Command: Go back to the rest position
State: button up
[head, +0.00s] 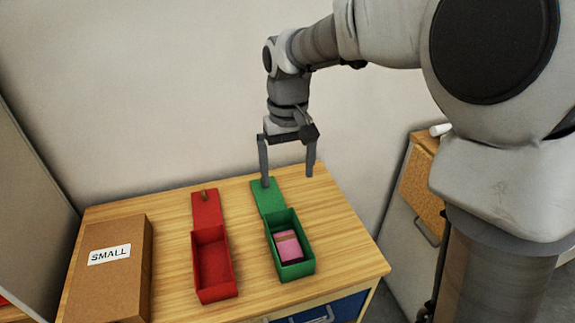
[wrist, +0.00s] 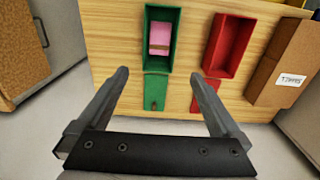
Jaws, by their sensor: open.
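My gripper (head: 289,172) is open and empty. It hangs above the back of the wooden table (head: 172,205), over the lid end of the green box (head: 295,270). In the wrist view my gripper (wrist: 160,80) shows its two fingers wide apart, with the green box (wrist: 174,55) between and beyond them. The green box is open, its lid laid back toward the wall, and a pink block (head: 288,246) lies inside. The pink block also shows in the wrist view (wrist: 160,37). I cannot tell whether a fingertip touches the green lid.
An open red box (head: 215,291), empty, stands left of the green one, its lid also laid back. A brown carton labelled SMALL (head: 110,275) stands at the table's left. A wall is behind the table. A wooden-fronted cabinet (head: 418,180) stands to the right.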

jog(key=s+d+r+m+t, duration=0.1)
jog(key=s+d+r+t, duration=0.1)
jog(key=s+d, duration=0.4)
jog(key=s+d+r+m+t, duration=0.2)
jog(key=s+d, duration=0.4)
jog(key=s, duration=0.6)
jog(key=shift+s+d+r+t, duration=0.2)
jog(key=shift+s+r+t, duration=0.15)
jog(key=shift+r+t, duration=0.45)
